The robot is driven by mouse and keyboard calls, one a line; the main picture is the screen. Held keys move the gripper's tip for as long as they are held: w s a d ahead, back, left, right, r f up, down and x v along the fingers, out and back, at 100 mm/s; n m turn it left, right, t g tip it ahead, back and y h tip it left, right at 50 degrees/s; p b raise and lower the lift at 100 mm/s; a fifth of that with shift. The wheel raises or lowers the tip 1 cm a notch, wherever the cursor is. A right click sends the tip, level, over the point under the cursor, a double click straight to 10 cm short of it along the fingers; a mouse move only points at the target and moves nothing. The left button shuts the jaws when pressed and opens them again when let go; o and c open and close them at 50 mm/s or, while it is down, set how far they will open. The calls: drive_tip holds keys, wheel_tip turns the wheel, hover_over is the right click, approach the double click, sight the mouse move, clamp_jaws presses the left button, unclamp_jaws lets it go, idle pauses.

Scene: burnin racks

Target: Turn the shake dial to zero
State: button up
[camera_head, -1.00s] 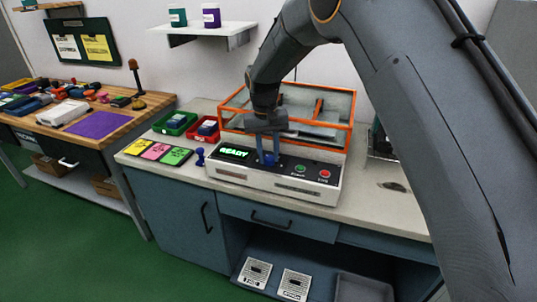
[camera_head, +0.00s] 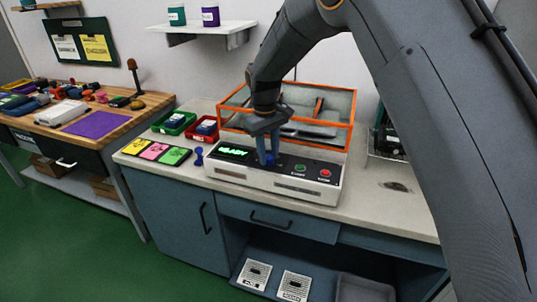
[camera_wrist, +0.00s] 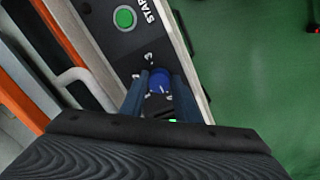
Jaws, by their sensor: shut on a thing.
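The shake dial (camera_wrist: 159,80) is a round blue knob with a pale mark, on the black front panel of the white burn-in machine (camera_head: 273,186). In the wrist view my gripper (camera_wrist: 160,88) has its two blue-grey fingers on either side of the dial, shut on it. In the head view my gripper (camera_head: 268,158) points down at the panel, and its fingers mostly hide the dial. A lit green display (camera_head: 233,152) is left of the dial. A green start button (camera_head: 300,168) and a red button (camera_head: 325,173) are to its right.
An orange-framed clear cover (camera_head: 338,121) stands behind the panel. Red (camera_head: 205,130) and green (camera_head: 174,123) bins, coloured cards (camera_head: 156,151) and a blue stamp-like object (camera_head: 199,156) are at left. A wire rack (camera_head: 388,148) stands at right.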

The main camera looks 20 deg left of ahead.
idle(0.4)
drive_tip(key=o, duration=1)
drive_tip(key=shift+o, duration=0.2)
